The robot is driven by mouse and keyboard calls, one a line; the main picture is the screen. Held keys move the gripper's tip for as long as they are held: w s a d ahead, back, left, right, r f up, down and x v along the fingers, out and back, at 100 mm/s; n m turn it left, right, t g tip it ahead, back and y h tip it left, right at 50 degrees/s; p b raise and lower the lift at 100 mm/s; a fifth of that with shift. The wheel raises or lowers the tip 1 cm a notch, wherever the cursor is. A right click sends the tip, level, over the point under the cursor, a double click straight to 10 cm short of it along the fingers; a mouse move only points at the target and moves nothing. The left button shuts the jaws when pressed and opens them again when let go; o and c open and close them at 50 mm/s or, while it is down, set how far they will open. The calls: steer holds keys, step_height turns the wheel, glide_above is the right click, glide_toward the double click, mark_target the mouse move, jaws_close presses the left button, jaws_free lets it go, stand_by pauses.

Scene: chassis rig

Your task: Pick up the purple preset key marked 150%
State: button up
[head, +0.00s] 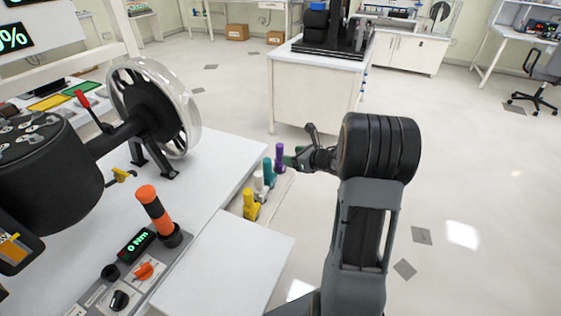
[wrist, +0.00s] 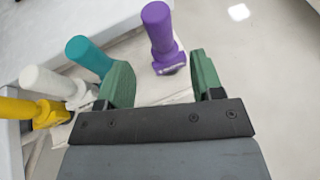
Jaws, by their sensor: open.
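The purple key (head: 280,157) stands upright at the far end of a row of coloured keys beside the white bench. My gripper also shows in the head view (head: 298,157), just right of the purple key. It is open, with nothing between the fingers. The marking on the purple key is too small to read.
Teal (head: 268,172), white (head: 259,186) and yellow (head: 250,206) keys stand in the same row. The bench holds a large wheel rig (head: 155,105) and an orange-handled tool (head: 155,210). The floor to the right is clear.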

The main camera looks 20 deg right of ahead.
mark_target(280, 153)
steer(key=shift+x, duration=3.6)
steer(key=shift+d+f, duration=0.1)
steer(key=c, duration=1)
steer(key=shift+c, duration=0.6)
